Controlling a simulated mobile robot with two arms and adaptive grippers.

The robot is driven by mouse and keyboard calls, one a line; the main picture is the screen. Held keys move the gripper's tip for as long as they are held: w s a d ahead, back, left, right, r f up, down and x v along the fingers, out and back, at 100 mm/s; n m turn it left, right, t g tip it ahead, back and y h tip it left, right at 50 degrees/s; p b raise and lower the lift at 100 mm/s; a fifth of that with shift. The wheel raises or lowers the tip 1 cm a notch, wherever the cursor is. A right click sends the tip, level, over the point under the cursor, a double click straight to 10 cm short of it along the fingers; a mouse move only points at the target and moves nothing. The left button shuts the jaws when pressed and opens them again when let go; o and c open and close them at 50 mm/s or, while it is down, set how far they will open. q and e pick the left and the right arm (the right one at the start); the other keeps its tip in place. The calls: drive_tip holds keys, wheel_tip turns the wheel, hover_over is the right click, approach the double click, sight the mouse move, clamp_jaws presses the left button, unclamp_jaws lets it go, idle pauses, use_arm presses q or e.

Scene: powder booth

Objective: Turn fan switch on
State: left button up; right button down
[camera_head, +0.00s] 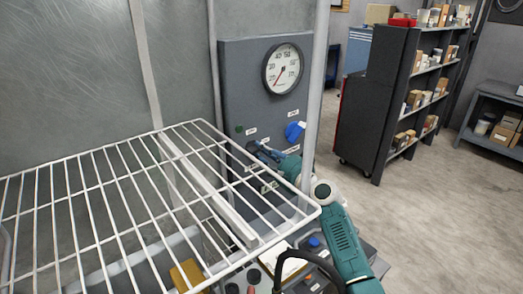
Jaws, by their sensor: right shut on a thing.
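A grey control panel (232,75) stands upright behind the wire rack. It carries a round pressure gauge, a blue knob (294,131), a small green button (239,130) and several white labels too small to read. My right arm reaches in from the lower right to the panel. My right gripper (261,150) is at the panel face, left of and below the blue knob, shut on a small dark switch (252,146). The fingers largely hide this switch, so its position cannot be told. My left gripper is not in view.
A white wire rack (318,211) spreads across the left and front, close beside my right arm. A vertical post (317,80) stands just right of the panel. A dark shelf unit (392,85) with boxes stands farther right, with open floor before it.

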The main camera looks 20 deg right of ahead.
drive_tip(key=shift+m, duration=0.3)
drive_tip(key=c, duration=1.6)
unclamp_jaws()
drive_tip(key=shift+c, duration=0.2)
drive_tip(key=shift+d, duration=0.1)
drive_tip(key=v, duration=1.2)
